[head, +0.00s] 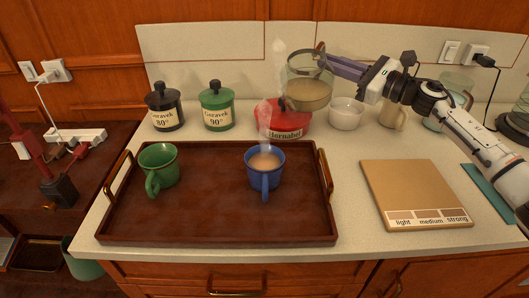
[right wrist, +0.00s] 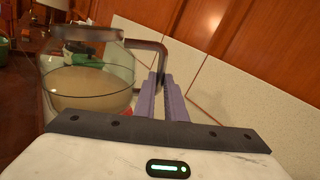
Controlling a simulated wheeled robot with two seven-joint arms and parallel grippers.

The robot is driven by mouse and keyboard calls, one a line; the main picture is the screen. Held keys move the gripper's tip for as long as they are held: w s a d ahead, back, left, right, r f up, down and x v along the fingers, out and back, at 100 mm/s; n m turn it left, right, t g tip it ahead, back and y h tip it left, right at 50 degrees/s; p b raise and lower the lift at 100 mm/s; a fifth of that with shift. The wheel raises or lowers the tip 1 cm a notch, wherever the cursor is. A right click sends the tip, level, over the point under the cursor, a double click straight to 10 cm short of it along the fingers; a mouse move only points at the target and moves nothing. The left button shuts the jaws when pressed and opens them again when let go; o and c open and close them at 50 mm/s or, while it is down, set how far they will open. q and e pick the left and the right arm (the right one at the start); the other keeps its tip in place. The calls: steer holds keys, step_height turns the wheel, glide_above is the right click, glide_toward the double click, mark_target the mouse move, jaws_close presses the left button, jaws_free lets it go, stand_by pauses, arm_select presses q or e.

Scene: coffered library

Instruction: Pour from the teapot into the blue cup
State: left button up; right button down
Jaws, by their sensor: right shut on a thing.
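The teapot (head: 307,90) is a clear glass pot with tan liquid in it. My right gripper (head: 330,62) is shut on its handle and holds it raised, roughly upright, behind and right of the blue cup. The glass pot (right wrist: 90,88) and its dark handle at the purple fingers (right wrist: 162,88) also show in the right wrist view. The blue cup (head: 264,180) stands upright on the tray (head: 210,222), with tan liquid inside and steam above it. I see no stream between pot and cup.
A green cup (head: 158,170) stands at the tray's left. Behind are a black jar (head: 165,110), a green jar (head: 216,110), a red labelled container (head: 285,122) and a white bowl (head: 346,114). A board marked light, medium, strong (head: 410,190) lies right of the tray.

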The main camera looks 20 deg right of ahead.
steer(key=r+m+p, duration=0.1)
steer(key=w+d+r+m+p, duration=0.1)
steer(key=r+p, duration=0.1)
steer(key=r+m+p, duration=0.1)
steer(key=shift+w+d+r+g+p, duration=0.2)
steer(key=shift+w+d+g+p, duration=0.1)
steer(key=shift+p, duration=0.1)
steer(key=shift+f, duration=0.1)
